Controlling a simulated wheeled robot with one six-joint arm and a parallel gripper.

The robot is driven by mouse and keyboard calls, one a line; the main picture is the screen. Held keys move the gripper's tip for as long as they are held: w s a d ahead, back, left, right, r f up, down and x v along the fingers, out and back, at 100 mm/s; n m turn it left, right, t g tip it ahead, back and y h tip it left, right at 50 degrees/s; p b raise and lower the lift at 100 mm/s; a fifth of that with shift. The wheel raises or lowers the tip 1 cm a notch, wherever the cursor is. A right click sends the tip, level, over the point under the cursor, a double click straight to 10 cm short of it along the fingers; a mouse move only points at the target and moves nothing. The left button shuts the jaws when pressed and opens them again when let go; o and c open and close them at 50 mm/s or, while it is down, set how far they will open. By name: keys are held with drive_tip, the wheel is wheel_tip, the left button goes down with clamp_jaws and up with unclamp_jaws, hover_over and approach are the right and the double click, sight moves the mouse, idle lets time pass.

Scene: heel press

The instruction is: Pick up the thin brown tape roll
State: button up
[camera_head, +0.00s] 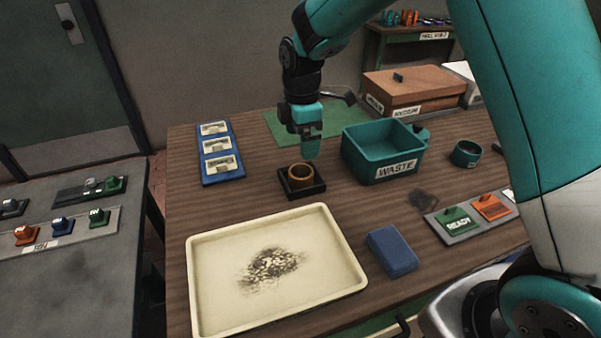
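A brown ring (301,175), which looks like the tape roll, sits upright in a small black square holder (287,193) near the middle of the wooden table. My gripper (306,152) points down just above and behind the ring in the picture. Nothing is visibly held. The ring's lower part is hidden by the holder's rim.
A teal WASTE bin (384,143) stands close to the right of my gripper. A cream tray (215,262) with dark debris and a blue block (392,250) lie in front. A blue label board (222,167) is at left, a teal ring (466,153) at right.

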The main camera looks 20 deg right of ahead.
sight(299, 169)
wheel_tip(299, 169, down, 4)
drive_tip(key=shift+f+p, duration=0.2)
drive_tip(key=shift+p, duration=0.15)
drive_tip(key=f, duration=0.1)
drive_tip(key=f+p, duration=0.1)
drive_tip(key=f, duration=0.1)
drive_tip(key=f+p, duration=0.1)
drive_tip(key=f, duration=0.1)
drive_tip(key=shift+w+a, duration=0.15)
drive_tip(key=shift+a, duration=0.1)
drive_tip(key=shift+c, duration=0.2)
drive_tip(key=c, duration=1)
